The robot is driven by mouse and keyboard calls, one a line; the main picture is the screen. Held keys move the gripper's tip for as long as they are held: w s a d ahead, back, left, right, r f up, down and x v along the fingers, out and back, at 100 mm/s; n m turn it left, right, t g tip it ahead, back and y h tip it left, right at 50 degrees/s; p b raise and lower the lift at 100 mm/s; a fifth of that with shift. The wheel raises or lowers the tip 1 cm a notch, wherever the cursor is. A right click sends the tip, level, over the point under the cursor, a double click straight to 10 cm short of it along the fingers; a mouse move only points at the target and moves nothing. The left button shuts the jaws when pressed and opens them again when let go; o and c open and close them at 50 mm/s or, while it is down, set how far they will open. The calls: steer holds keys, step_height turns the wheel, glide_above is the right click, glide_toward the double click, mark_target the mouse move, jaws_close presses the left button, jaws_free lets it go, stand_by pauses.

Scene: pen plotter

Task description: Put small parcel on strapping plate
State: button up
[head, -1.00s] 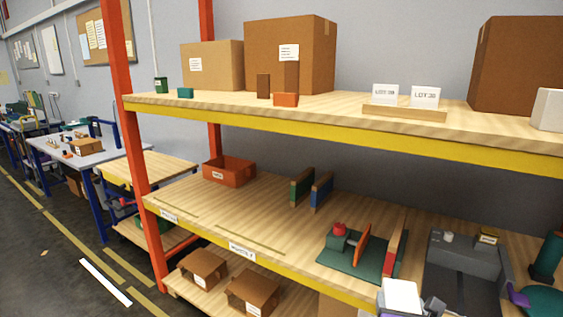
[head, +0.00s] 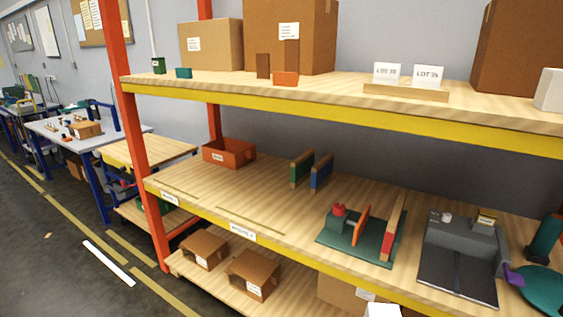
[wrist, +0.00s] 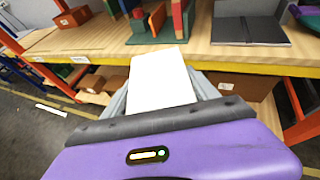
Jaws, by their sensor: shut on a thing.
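A small white parcel (wrist: 162,85) is held between the grey fingers of my gripper (wrist: 160,92), which is shut on it. The parcel's white top (head: 382,311) just shows at the bottom edge of the head view; my gripper is hidden there. A dark grey plate (head: 458,275) with a centre line and a raised block at its back lies on the middle shelf at right. It looks like the strapping plate, though no label confirms this. In the wrist view this plate (wrist: 250,30) is ahead and right of the parcel, apart from it.
A green base (head: 340,246) with a red knob and upright boards stands left of the plate. A teal disc (head: 545,288) sits at its right. The upper shelf (head: 330,105) overhangs the middle one.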

steer(key=s+a+f+n+y, duration=0.1)
steer(key=s+a+f, duration=0.2)
steer(key=s+f, duration=0.9)
steer(key=shift+s+a+f+n+y, duration=0.15)
steer(key=shift+a+n+y, duration=0.15)
steer(key=shift+n+y, duration=0.1)
steer(key=shift+d, duration=0.1)
steer(key=shift+f, duration=0.1)
